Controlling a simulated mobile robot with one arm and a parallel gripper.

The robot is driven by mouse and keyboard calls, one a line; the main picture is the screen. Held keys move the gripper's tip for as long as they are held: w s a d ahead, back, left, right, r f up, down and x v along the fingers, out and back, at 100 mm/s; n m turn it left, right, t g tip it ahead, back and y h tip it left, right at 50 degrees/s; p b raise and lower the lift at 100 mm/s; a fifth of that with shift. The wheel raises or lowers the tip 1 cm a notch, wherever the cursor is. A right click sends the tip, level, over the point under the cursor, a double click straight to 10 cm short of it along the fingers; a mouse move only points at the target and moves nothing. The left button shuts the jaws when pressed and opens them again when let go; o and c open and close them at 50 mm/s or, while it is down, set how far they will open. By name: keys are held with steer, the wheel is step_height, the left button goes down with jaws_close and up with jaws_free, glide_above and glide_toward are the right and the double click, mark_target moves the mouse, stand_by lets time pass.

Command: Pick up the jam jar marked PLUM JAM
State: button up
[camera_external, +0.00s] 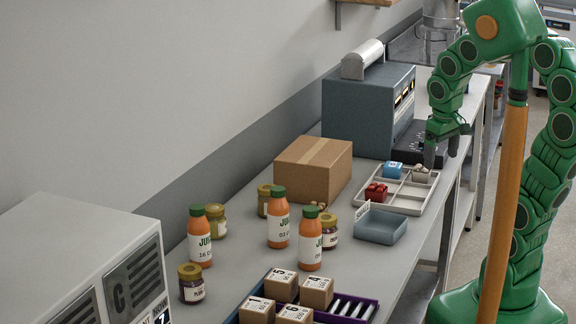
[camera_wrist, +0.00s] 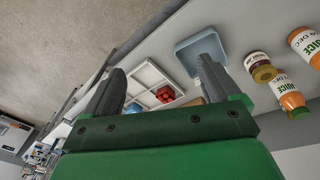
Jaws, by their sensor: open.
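A jam jar with an olive lid and a white label that seems to read PLUM (camera_external: 192,284) stands upright on the bench at the front left, beside a juice bottle. Other olive-lidded jars stand farther back: one (camera_external: 216,221) behind that bottle, one (camera_external: 264,200) near the cardboard box, and a dark one (camera_external: 328,231) behind another bottle. Their labels are partly hidden or too small to read. My gripper (camera_external: 441,150) is open and empty above the divided tray, far from the jars.
Several orange juice bottles (camera_external: 279,220) stand among the jars. A cardboard box (camera_external: 312,168), divided tray (camera_external: 408,197) with red and blue blocks, blue-grey bin (camera_external: 381,228) and purple crate (camera_external: 352,308) with small boxes share the bench. A grey machine (camera_external: 368,110) stands behind.

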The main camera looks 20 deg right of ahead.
steer(key=w+a+n+t+y, duration=0.2)
steer(key=w+a+n+t, duration=0.2)
steer(key=w+a, duration=1.05)
steer(key=w+a+r+n+y, duration=0.1)
steer(key=w+a+n+y, duration=0.15)
steer(key=a, duration=0.95)
steer(key=n+g+y, duration=0.5)
steer(key=n+y, duration=0.3)
steer(key=y, duration=0.2)
glide_above(192, 269)
step_height(192, 269, down, 2)
steer(key=f, duration=1.4)
steer(key=shift+w+d+f, duration=0.2)
steer(key=shift+d+f, duration=0.1)
steer(key=shift+f, duration=0.05)
steer(key=f, duration=0.1)
steer(key=a+f, duration=0.1)
steer(key=f, duration=0.1)
steer(key=shift+a, duration=0.2)
steer(key=shift+x, duration=0.75)
